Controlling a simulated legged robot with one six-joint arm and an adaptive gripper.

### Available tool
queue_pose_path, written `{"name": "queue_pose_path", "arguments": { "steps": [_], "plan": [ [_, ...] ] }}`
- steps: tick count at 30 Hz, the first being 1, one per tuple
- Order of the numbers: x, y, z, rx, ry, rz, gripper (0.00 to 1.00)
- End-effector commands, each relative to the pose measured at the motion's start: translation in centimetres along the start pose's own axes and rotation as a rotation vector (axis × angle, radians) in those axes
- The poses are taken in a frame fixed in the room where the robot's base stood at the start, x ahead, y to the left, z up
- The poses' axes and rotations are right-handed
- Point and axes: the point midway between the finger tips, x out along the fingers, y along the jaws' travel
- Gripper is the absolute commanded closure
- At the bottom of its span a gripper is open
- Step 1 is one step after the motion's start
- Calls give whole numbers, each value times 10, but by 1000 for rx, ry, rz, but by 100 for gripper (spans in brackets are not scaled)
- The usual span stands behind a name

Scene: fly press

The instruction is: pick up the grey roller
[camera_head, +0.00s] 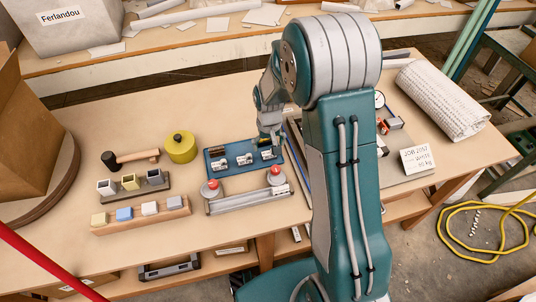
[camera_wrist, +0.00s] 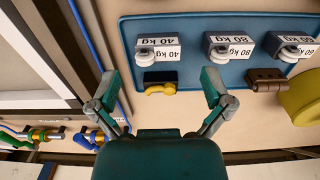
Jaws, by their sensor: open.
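Three small pale grey roller-like pieces stand on the blue tray (camera_head: 209,170), each in front of a block with a weight label. I cannot tell which one is meant by the grey roller. My gripper (camera_head: 270,138) is open and empty above the tray's right end. In the wrist view its fingers (camera_wrist: 160,80) stand on either side of a yellow piece (camera_wrist: 160,88), just below the 40 kg roller in the picture.
A brown piece (camera_wrist: 265,80) lies at the tray edge. A yellow-green tin (camera_head: 181,148) and a mallet (camera_head: 130,158) stand to the left. A rail with red-topped knobs (camera_head: 248,200) lies in front of the tray. A white textured roll (camera_head: 440,98) lies far right.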

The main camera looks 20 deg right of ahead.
Motion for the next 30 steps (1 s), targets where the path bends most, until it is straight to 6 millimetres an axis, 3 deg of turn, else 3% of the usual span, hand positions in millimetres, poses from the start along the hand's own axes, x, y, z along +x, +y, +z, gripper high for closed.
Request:
{"name": "queue_pose_path", "arguments": {
  "steps": [12, 20, 22, 25, 26, 30],
  "plan": [
    [51, -2, -7, 1, -2, 1, 0],
    [54, -2, -7, 1, 2, 1, 0],
    [54, -2, -7, 1, 2, 0, 22],
    [54, -2, -7, 1, 2, 0, 67],
    [54, -2, -7, 1, 1, 0, 71],
    [54, -2, -7, 1, 1, 1, 72]
  ]
}}
